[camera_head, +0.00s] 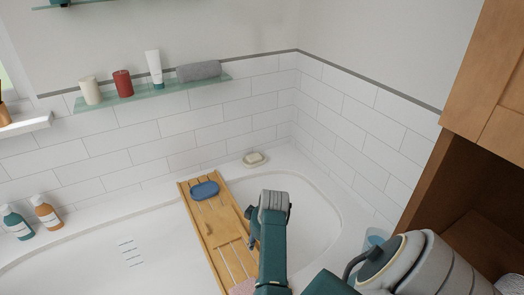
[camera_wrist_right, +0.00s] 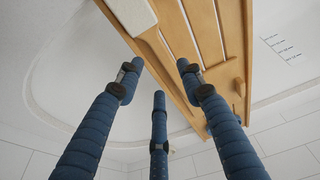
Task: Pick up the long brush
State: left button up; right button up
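The long brush (camera_wrist_right: 154,38) shows in the right wrist view, with a pale head at the top edge and a wooden handle running down to the right. It lies on the wooden bath tray (camera_head: 196,215), which also shows in the wrist view (camera_wrist_right: 234,30). In the head view I cannot make the brush out clearly; my right arm covers part of the tray. My right gripper (camera_head: 250,226) is over the tray's right side. In the wrist view its fingers (camera_wrist_right: 160,72) are spread apart around the handle's line, with nothing gripped. My left gripper is not in view.
A blue soap dish (camera_head: 205,190) sits on the tray's far end. The tray spans the white bathtub (camera_head: 120,255). Two bottles (camera_head: 46,211) stand on the left rim, and a soap dish (camera_head: 253,159) on the back rim. A wooden cabinet (camera_head: 490,95) stands at right.

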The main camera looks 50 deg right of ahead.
aim_at(255, 251)
jog(key=shift+x, duration=1.1)
jog(key=shift+w+f, duration=0.1)
jog(key=shift+f, duration=0.25)
jog(key=x, duration=0.4)
jog(key=shift+f, duration=0.15)
jog(key=shift+w+f, duration=0.2)
jog(key=shift+f, duration=0.1)
jog(key=shift+c, duration=0.5)
grip_shut()
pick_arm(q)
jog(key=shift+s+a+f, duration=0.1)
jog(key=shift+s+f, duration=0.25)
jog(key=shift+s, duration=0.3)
